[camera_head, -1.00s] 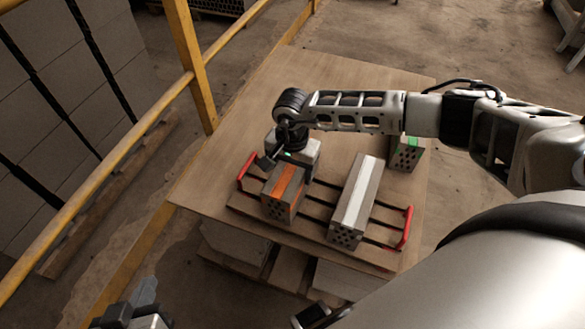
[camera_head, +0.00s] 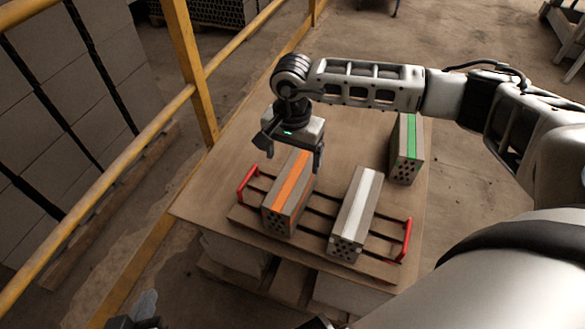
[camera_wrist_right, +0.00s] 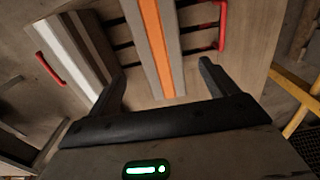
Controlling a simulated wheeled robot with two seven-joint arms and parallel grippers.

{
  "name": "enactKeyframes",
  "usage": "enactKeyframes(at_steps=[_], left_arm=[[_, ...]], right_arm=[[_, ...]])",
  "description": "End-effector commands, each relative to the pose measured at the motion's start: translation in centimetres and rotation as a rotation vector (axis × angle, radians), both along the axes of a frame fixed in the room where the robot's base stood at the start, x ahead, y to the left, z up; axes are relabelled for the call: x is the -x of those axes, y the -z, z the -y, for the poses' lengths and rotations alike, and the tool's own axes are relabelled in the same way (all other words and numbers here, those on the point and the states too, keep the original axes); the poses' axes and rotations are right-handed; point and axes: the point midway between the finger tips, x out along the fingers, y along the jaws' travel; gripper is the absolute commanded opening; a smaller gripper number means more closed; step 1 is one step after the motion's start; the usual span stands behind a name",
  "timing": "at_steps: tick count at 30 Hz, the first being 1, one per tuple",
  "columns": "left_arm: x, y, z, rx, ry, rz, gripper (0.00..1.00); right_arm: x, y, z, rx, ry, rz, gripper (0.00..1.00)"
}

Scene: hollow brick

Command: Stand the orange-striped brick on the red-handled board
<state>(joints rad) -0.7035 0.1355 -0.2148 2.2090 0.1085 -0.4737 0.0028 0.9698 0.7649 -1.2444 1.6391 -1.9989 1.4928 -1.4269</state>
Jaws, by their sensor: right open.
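The orange-striped brick (camera_head: 288,195) rests on the red-handled board (camera_head: 262,223), toward its left end, its holed end facing the front. My right gripper (camera_head: 293,160) is open and empty, raised just above the far part of this brick, apparently clear of it. In the right wrist view the orange-striped brick (camera_wrist_right: 153,45) shows beyond and between the two open fingers (camera_wrist_right: 160,82). My left gripper (camera_head: 138,318) shows only in part at the bottom left edge; its jaws are not clear.
A white-striped brick (camera_head: 355,215) lies on the board's right side, beside a red handle (camera_head: 405,240). A green-striped brick (camera_head: 406,152) stands on the wooden table (camera_head: 235,150) at the back right. A yellow railing (camera_head: 190,75) runs along the left.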

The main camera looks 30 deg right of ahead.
Motion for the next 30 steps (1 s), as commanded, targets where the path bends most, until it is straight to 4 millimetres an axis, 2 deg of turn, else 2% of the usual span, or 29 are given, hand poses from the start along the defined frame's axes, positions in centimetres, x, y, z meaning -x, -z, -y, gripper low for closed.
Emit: enactKeyframes(at_steps=[1,5,8,11,14,15,17,18,20,22,24,26,27,28,30], left_arm=[[0.0,0.1,0.0,0.0,0.0,-0.001,0.0],[0.0,0.0,0.0,-0.001,-0.001,0.0,0.0],[0.0,0.0,0.0,-0.001,0.0,0.001,0.0],[-0.1,0.0,0.0,-0.001,-0.001,0.002,0.0],[-0.1,-0.1,0.0,0.0,-0.001,0.004,0.0],[-0.1,-0.2,0.0,0.0,-0.001,0.005,0.0],[-0.2,-0.3,0.0,-0.001,-0.001,0.007,0.0],[-0.2,-0.3,0.0,0.0,-0.001,0.008,0.0],[-0.2,-0.4,0.0,0.0,-0.001,0.01,0.0],[-0.2,-0.4,0.0,0.001,-0.001,0.011,0.0],[-0.2,-0.5,0.0,0.001,-0.001,0.011,0.0],[-0.2,-0.5,0.0,0.001,-0.001,0.011,0.0],[-0.2,-0.5,0.0,0.001,-0.001,0.011,0.0],[-0.2,-0.5,0.0,0.001,-0.001,0.011,0.0],[-0.2,-0.4,0.0,0.001,-0.001,0.011,0.0]], right_arm=[[-0.1,-0.8,0.0,-0.001,0.0,0.003,0.85],[0.0,-1.8,-0.1,-0.005,0.002,0.0,0.85],[0.9,-1.5,-1.9,-0.069,0.012,-0.022,0.85],[3.2,-0.5,-6.7,-0.253,0.064,-0.089,0.85],[7.1,-0.9,-14.2,-0.557,0.194,-0.234,0.85],[8.8,-1.9,-17.4,-0.7,0.279,-0.322,0.85],[11.0,-4.5,-21.9,-0.929,0.447,-0.492,0.85],[11.9,-6.7,-24.1,-1.074,0.578,-0.623,0.85],[12.2,-10.1,-26.1,-1.268,0.795,-0.835,0.85],[11.3,-13.5,-26.5,-1.45,1.075,-1.113,0.85],[9.5,-15.3,-25.2,-1.585,1.377,-1.414,0.85],[7.8,-15.3,-23.0,-1.658,1.651,-1.689,0.85],[6.8,-14.6,-21.2,-1.681,1.837,-1.881,0.85],[6.3,-13.6,-19.7,1.526,-1.792,1.838,0.85],[5.9,-10.3,-16.2,1.152,-1.617,1.667,0.85]])
